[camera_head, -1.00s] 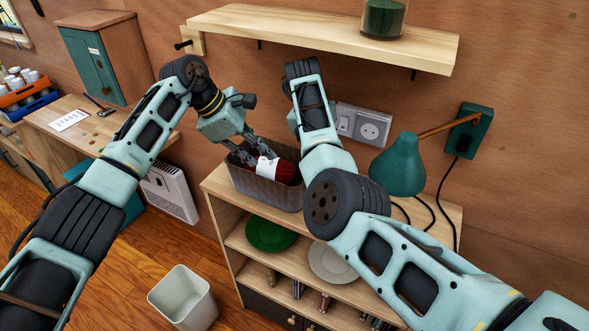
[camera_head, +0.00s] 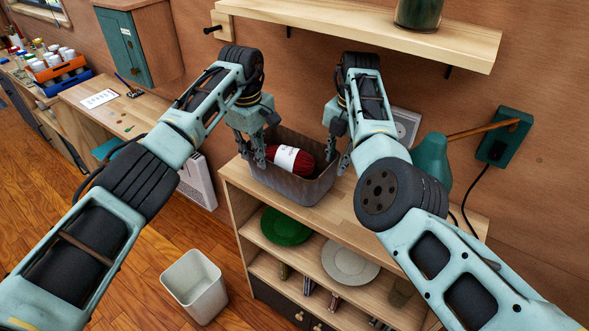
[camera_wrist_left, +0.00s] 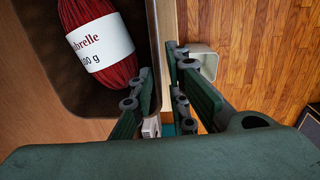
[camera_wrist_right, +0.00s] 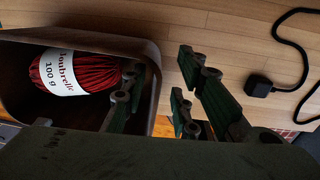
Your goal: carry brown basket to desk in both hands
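The brown basket (camera_head: 300,188) stands on top of the wooden shelf unit, with a dark red yarn ball (camera_head: 309,162) with a white label inside. My left gripper (camera_head: 254,157) is at the basket's left wall; in the left wrist view (camera_wrist_left: 160,72) one finger is inside and one outside the rim, with a small gap. Whether they touch the wall is unclear. My right gripper (camera_head: 338,160) is at the right wall; in the right wrist view (camera_wrist_right: 162,72) its open fingers straddle the rim, the outer finger clear of it. The desk (camera_head: 130,122) is at the left.
A wall shelf (camera_head: 350,25) hangs above my grippers. A teal lamp (camera_head: 431,160) stands right of the basket. A white bin (camera_head: 194,285) is on the floor.

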